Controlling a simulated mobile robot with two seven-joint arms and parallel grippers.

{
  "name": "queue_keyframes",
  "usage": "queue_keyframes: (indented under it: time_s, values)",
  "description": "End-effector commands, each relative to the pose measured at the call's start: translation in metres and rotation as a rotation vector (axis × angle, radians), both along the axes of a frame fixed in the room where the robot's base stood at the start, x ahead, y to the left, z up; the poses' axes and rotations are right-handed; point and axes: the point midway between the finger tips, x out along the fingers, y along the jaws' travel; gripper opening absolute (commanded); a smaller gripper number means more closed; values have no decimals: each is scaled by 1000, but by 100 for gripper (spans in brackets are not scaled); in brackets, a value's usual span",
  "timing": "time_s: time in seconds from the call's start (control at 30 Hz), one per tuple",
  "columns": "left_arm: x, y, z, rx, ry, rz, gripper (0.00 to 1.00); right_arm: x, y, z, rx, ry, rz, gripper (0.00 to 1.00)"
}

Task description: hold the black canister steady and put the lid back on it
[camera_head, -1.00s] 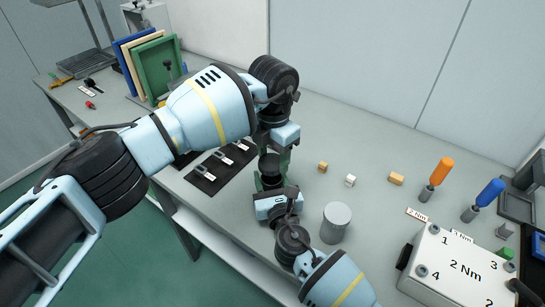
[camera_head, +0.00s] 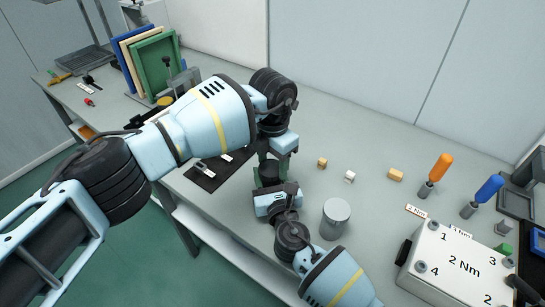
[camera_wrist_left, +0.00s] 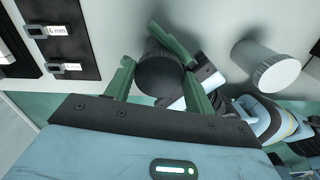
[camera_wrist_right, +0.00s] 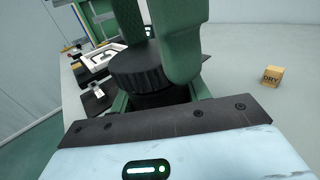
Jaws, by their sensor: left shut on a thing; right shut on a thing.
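The black canister (camera_head: 268,172) stands on the bench, mostly hidden between my grippers. In the right wrist view its dark body (camera_wrist_right: 155,100) is between my right gripper's (camera_wrist_right: 158,98) fingers, which are shut on it. The ribbed black lid (camera_wrist_right: 140,70) is directly above the body; I cannot tell whether a gap is left. My left gripper (camera_head: 276,152) comes from above and is shut on the lid. The left wrist view shows the lid's round dark top (camera_wrist_left: 160,76) between green fingers. My right gripper (camera_head: 272,192) is low, on the near side.
A grey cylinder (camera_head: 335,220) stands close to the right of my right gripper. Small blocks (camera_head: 396,175) lie behind. Orange (camera_head: 441,168) and blue (camera_head: 489,190) handled drivers and a white "2 Nm" box (camera_head: 458,265) are at right. A dark mat (camera_head: 205,180) lies left.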

Motion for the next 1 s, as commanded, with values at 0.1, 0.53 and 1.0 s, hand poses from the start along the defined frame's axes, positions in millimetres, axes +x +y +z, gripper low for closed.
queue_keyframes:
  time_s: [0.1, 0.53, 1.0]
  values:
    - [0, 0, -4, 1, 1, 0, 33, 0, 0, 0, 0, 1, 0, 6]
    - [0, 0, -4, 0, 0, -1, 33, 0, 0, 0, 0, 1, 0, 6]
    - [0, 0, -11, 0, 0, -1, 33, 0, 0, 0, 0, 1, 0, 6]
